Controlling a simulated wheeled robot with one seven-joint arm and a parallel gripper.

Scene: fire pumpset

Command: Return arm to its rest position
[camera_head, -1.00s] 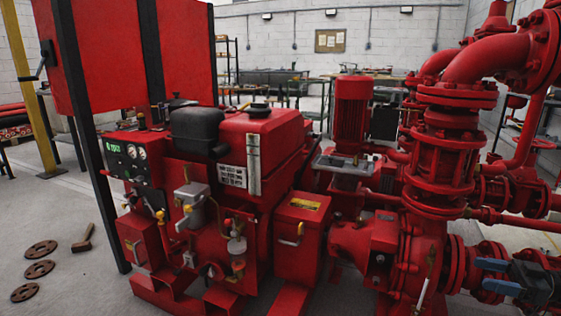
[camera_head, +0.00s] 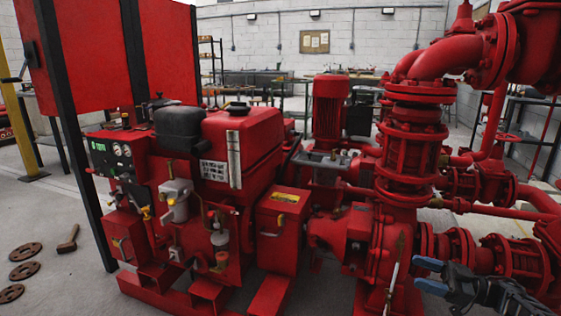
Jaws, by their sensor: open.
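My gripper (camera_head: 424,274) is at the lower right of the head view, with blue fingers pointing left and a black body running off toward the lower right corner. The fingers are apart and nothing is between them. It appears in front of the red flanged pipework (camera_head: 510,262); I cannot tell how far apart they are. The rest of my arm is mostly out of view.
The red pump engine (camera_head: 240,135) with its gauge panel fills the middle left. A tall red valve column (camera_head: 405,160) stands right of centre. Rusty discs (camera_head: 25,251) and a hammer (camera_head: 69,238) lie on the floor at left. Open floor shows there.

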